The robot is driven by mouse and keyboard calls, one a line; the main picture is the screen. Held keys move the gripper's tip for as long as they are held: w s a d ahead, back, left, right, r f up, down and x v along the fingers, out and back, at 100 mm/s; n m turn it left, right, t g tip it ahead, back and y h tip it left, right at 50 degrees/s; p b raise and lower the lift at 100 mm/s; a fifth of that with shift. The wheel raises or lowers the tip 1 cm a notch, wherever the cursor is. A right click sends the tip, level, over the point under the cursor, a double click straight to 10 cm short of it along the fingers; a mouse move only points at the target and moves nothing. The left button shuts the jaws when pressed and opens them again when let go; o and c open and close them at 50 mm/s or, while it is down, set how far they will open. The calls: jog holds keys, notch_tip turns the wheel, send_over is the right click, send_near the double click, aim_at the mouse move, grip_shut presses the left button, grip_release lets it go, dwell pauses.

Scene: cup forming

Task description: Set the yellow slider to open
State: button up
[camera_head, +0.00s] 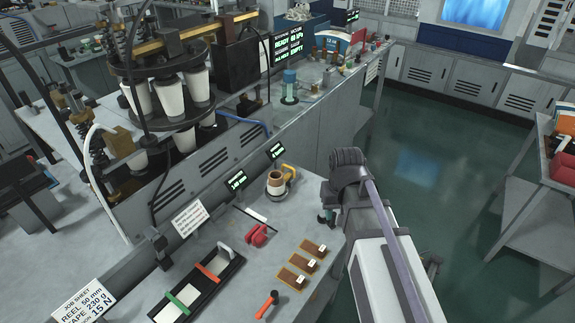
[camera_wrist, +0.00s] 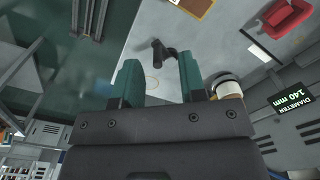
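The row of slide handles on the bench has a green handle (camera_head: 182,299), a red handle (camera_head: 207,271) and a white handle (camera_head: 228,251) on a black track panel (camera_head: 205,286). I cannot make out a yellow handle among them. A yellow part (camera_head: 289,172) shows beside a brown-and-white roll (camera_head: 275,183); I cannot tell if it is a slider. My gripper (camera_head: 327,216) is over the bench's right edge, right of the roll. In the wrist view its dark green fingers (camera_wrist: 160,58) are apart and empty. A small black T-shaped piece (camera_wrist: 163,52) shows beyond the gap.
A tall machine with white cups (camera_head: 170,95) is at left. Green floor (camera_head: 420,150) is open at right.

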jog(key=w+a+r+n+g+p, duration=0.1)
jog(key=w+a+n, duration=0.25)
jog(key=w, duration=0.75)
jog(key=w+a+r+n+y, duration=0.15)
jog(key=w+a, duration=0.25)
jog(key=w, duration=0.7)
jog(key=w+a+r+n+g+h+p, duration=0.1)
jog(key=w+a+n, duration=0.25)
jog(key=w, duration=0.65)
jog(key=shift+n+y, duration=0.25)
jog(key=shift+n, duration=0.6)
jog(key=b+x, duration=0.3)
jog(key=x, duration=0.1)
jog(key=b+x, duration=0.3)
jog(key=b, duration=0.1)
jog(key=b+x, duration=0.4)
jog(key=shift+s+a+f, duration=0.15)
jog(key=shift+s+f, duration=0.05)
jog(key=shift+s, duration=0.2)
jog(key=shift+r, duration=0.15)
grip_shut()
